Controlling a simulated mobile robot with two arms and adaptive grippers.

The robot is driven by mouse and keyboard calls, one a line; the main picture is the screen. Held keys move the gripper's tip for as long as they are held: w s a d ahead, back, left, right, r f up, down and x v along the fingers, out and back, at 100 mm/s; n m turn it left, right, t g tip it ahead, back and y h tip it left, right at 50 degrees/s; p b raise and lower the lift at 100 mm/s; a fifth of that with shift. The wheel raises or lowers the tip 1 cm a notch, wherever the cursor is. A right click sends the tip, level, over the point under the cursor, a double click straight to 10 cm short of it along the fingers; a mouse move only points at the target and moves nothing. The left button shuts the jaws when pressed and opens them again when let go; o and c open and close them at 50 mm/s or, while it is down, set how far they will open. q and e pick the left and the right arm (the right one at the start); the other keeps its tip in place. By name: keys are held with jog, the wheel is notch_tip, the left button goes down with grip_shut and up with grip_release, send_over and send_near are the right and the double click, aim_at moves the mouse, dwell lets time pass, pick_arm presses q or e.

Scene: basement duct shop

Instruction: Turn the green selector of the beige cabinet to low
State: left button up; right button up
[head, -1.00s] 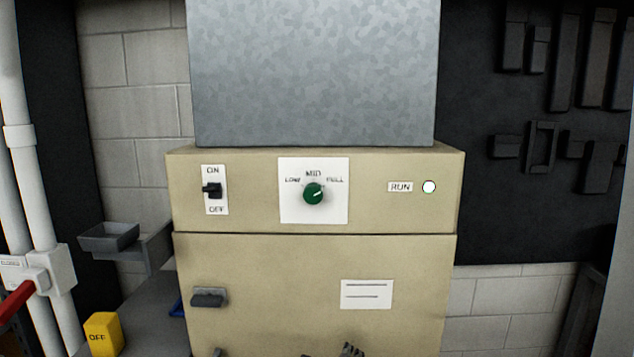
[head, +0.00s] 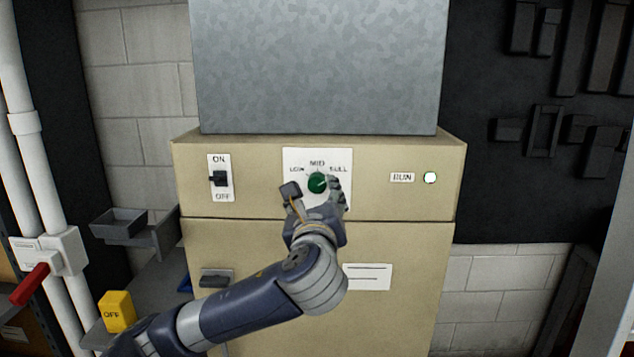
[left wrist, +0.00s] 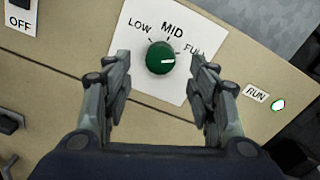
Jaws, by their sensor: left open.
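The beige cabinet (head: 440,200) stands ahead with a white plate on its upper panel marked LOW, MID and FULL. The green selector (head: 317,183) sits in the middle of that plate. In the left wrist view the selector (left wrist: 161,58) shows a white pointer mark turned to the right, toward FULL. My left gripper (head: 314,190) is open in front of the plate. In the left wrist view its fingers (left wrist: 163,75) stand on either side of the selector, apart from it, with gaps on both sides. My right gripper is not in view.
A black ON/OFF switch (head: 219,179) is left of the plate, and a lit RUN lamp (head: 430,178) is to the right. A grey handle (head: 215,278) juts from the lower door. A grey tray (head: 119,222), yellow OFF block (head: 117,311) and red lever (head: 30,285) stand left.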

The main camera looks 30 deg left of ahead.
aim_at(317, 186)
pick_arm(q)
jog(key=p+x, duration=0.1)
jog(key=x, duration=0.3)
jog(key=shift+w+a, duration=0.1)
jog(key=shift+w, duration=0.05)
jog(key=shift+w+a, duration=0.25)
jog(key=shift+w, duration=0.25)
jog(key=shift+w+a, duration=0.1)
jog(key=c, duration=1)
jog(key=shift+c, duration=0.4)
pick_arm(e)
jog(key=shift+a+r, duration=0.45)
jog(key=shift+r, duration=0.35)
